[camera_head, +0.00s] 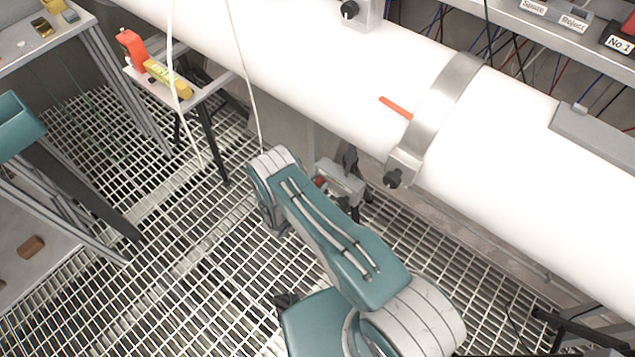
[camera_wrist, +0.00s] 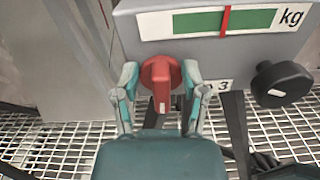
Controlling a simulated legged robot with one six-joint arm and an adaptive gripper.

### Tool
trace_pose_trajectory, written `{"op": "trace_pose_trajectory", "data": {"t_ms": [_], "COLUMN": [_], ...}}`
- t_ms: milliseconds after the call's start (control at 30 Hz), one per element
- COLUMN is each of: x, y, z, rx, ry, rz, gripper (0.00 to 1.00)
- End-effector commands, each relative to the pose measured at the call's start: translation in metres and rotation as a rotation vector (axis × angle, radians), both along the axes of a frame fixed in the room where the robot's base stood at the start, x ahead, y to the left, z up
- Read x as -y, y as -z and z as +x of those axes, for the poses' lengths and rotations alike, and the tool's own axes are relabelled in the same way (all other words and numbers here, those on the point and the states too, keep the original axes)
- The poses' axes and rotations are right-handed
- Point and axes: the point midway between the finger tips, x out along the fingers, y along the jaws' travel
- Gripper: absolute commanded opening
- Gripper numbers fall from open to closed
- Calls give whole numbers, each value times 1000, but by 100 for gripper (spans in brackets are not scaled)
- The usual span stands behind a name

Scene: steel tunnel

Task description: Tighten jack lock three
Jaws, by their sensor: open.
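In the wrist view a red lock knob (camera_wrist: 160,82) sits on the front of a grey jack box (camera_wrist: 135,32), beside a label that reads 3. The box carries a green gauge (camera_wrist: 195,22) with a red mark and the letters kg. My gripper (camera_wrist: 160,92) is open, with one finger on each side of the red knob. I cannot tell whether the fingers touch it. In the head view the jack (camera_head: 340,185) is small under the white pipe, and my arm hides part of it.
A black knob (camera_wrist: 283,84) sticks out at the right of the box. The large white pipe (camera_head: 300,65) runs above, with a metal clamp band (camera_head: 440,105). The grating floor (camera_head: 190,270) is mostly clear at left.

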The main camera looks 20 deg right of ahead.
Motion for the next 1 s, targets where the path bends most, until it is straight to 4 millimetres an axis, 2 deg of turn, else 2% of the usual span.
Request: {"op": "trace_pose_trajectory", "data": {"t_ms": [33, 133, 167, 767, 800, 833, 867, 1000], "x": [0, 0, 0, -1, -1, -1, -1, -1], "y": [0, 0, 0, 0, 0, 0, 0, 0], "z": [0, 0, 0, 2, 2, 2, 2, 1], "rx": [0, 0, 0, -41, -41, -41, -40, -41], "ry": [0, 0, 0, -2, -2, -1, -1, -1], "rz": [0, 0, 0, -27, -27, -27, -28, -29], "gripper": [47, 2, 0, 0, 34, 48, 56, 56]}}
